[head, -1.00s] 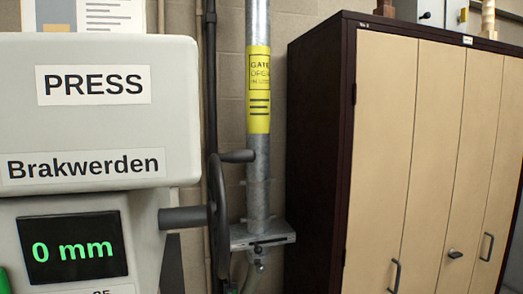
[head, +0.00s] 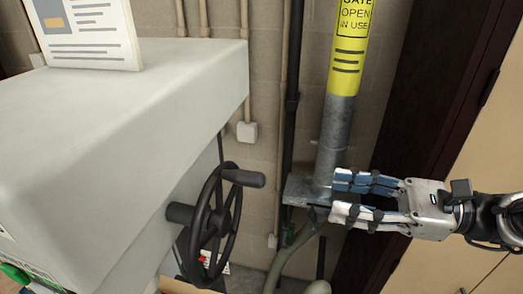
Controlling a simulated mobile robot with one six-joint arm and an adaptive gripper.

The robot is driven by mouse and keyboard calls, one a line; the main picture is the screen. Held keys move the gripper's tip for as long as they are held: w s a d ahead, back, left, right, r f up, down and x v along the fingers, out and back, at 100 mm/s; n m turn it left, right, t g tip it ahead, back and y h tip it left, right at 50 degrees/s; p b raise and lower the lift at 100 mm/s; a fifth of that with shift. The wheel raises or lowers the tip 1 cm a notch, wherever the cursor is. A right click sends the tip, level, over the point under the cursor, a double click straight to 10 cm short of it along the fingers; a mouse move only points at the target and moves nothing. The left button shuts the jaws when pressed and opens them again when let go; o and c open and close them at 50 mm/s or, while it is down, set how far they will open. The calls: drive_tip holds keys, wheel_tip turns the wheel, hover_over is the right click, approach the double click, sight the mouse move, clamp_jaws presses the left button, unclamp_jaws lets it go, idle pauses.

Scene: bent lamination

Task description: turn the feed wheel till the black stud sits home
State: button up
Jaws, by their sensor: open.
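The feed wheel (head: 214,228) is a black spoked handwheel on a dark shaft at the right side of the grey press. Its crank handle (head: 243,178) sits at the top of the rim and points right. My gripper (head: 338,196) reaches in from the right, fingers pointing left and apart, with nothing between them. It is to the right of the wheel, clear of it, and overlaps the pipe's grey plate in the picture. I cannot tell whether it touches that plate. I cannot make out the black stud for certain.
The press housing (head: 120,110) fills the left, with a printed sheet (head: 85,32) on top. A metal pipe (head: 335,125) with a yellow gate label (head: 352,35) ends at a grey plate (head: 300,190). A dark cabinet (head: 430,90) stands at right. Wall shows between wheel and pipe.

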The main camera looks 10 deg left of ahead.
sight(250, 180)
drive_tip(key=a, duration=0.5)
drive_tip(key=w+a+p, duration=0.1)
drive_tip(key=a, duration=1.1)
drive_tip(key=shift+w+p, duration=0.3)
drive_tip(key=shift+c, duration=0.2)
drive_tip(key=shift+d, duration=0.1)
clamp_jaws()
